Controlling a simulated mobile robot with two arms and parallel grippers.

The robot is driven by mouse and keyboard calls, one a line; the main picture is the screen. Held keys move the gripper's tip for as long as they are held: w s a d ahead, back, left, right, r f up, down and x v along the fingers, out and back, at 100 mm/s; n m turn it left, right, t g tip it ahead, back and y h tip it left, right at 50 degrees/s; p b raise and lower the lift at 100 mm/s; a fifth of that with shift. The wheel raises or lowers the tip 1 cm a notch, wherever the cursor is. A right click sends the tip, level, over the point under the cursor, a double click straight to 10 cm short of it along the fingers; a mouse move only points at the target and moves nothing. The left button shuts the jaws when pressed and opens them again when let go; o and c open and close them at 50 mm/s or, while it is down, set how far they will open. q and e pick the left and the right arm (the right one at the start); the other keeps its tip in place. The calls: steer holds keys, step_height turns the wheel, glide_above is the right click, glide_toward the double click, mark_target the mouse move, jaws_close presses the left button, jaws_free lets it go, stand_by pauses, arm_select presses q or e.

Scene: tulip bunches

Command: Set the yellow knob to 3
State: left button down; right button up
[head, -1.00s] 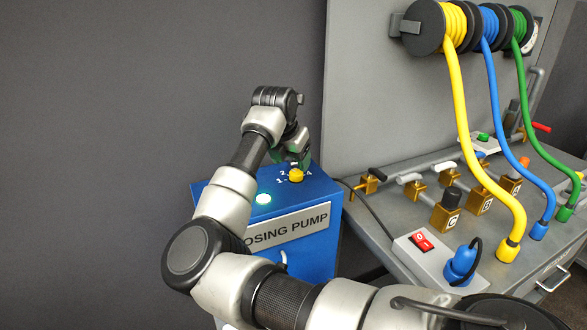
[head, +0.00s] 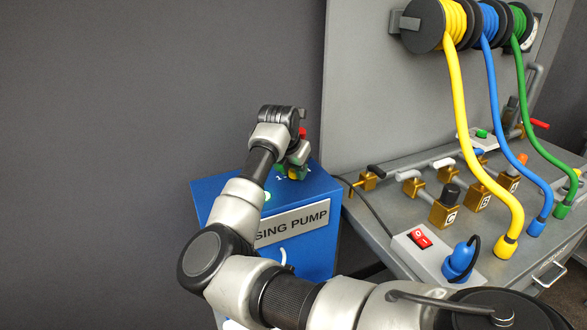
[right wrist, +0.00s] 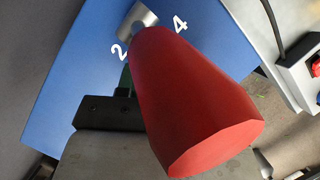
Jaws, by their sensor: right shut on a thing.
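The yellow knob (head: 293,174) is on top of the blue pump box (head: 215,199), mostly covered by my right gripper (head: 292,171). The right gripper points down over it and is shut on it. In the right wrist view a large red tapered handle (right wrist: 190,100) on a silver stub (right wrist: 138,20) blocks the knob and most of the fingers. White marks 2 (right wrist: 117,52) and 4 (right wrist: 180,25) show on the blue top. The 3 and the knob's pointer are hidden. My left gripper is out of view.
A lit button (head: 267,196) is on the box top beside my right arm. To the right, a grey bench (head: 385,222) carries brass valves, a red switch (head: 420,239) and yellow, blue and green hoses.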

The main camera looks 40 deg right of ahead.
steer(key=shift+w+f+m+g+b, duration=0.1)
steer(key=shift+f+m+g+b, duration=0.1)
steer(key=shift+m+b, duration=0.45)
steer(key=shift+w+f+m+g+b, duration=0.1)
steer(key=shift+m+g+b, duration=0.1)
steer(key=shift+m+b, duration=0.4)
steer(key=shift+r+m+g+b, duration=0.2)
steer(key=shift+m+g+b, duration=0.2)
steer(key=shift+m+b, duration=0.5)
steer(key=shift+w+r+m+g, duration=0.1)
steer(key=shift+m+g, duration=0.2)
steer(key=shift+m, duration=0.45)
steer(key=o, duration=0.9)
steer(key=shift+r, duration=0.1)
steer(key=b+v, duration=0.1)
steer(key=v, duration=0.9)
steer(key=shift+a+r, duration=0.2)
steer(key=shift+r, duration=0.15)
